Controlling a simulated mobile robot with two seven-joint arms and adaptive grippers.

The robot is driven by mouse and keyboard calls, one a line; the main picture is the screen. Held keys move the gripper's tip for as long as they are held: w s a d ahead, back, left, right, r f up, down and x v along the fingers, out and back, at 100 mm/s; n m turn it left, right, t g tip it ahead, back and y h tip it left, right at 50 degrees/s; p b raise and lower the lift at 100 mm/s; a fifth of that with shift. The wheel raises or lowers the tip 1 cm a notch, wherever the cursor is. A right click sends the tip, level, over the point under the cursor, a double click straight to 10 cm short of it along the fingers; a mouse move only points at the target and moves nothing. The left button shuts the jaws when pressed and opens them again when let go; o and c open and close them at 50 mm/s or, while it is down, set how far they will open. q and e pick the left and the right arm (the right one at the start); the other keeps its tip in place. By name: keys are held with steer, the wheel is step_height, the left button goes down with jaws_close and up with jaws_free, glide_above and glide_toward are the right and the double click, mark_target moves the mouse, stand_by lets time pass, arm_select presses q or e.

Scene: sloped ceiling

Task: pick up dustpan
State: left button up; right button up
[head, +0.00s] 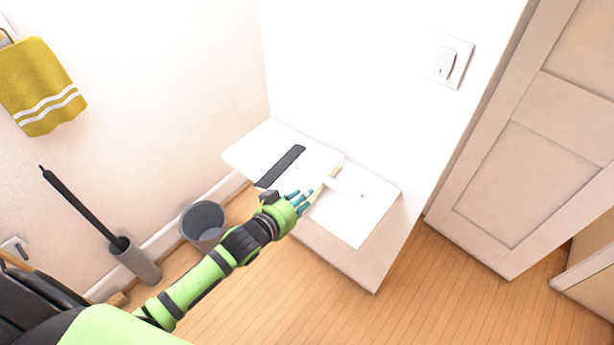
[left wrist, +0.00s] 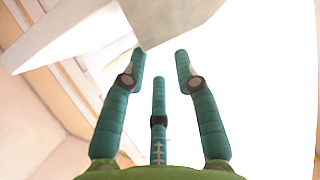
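A flat white piece with a dark strip (head: 310,160), which looks like the dustpan, lies on a low white stand (head: 355,215) against the wall. A short pale part like a handle (head: 343,187) sticks out at its right side. My left gripper (head: 300,199) has teal fingers and is beside the near edge of the white piece, close to the handle-like part. In the left wrist view its fingers (left wrist: 160,62) are spread with nothing between them. A pale angular shape (left wrist: 75,32) lies past the fingertips there. I cannot tell whether they touch it. My right gripper is not in view.
A grey bin (head: 203,222) and a brush in a grey holder (head: 135,262) stand along the left wall. A yellow towel (head: 40,85) hangs above. A door (head: 525,150) is at the right. The wooden floor in front is clear.

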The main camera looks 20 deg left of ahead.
mark_target(317, 188)
arm_select(q)
steer(key=shift+w+d+f, duration=0.2)
steer(key=shift+w+d, duration=0.15)
steer(key=shift+w, duration=0.2)
steer(key=x, duration=0.5)
steer(key=shift+s, duration=0.2)
jaws_close()
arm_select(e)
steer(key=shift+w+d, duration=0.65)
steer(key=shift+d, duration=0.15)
arm_select(q)
steer(key=shift+r, duration=0.1)
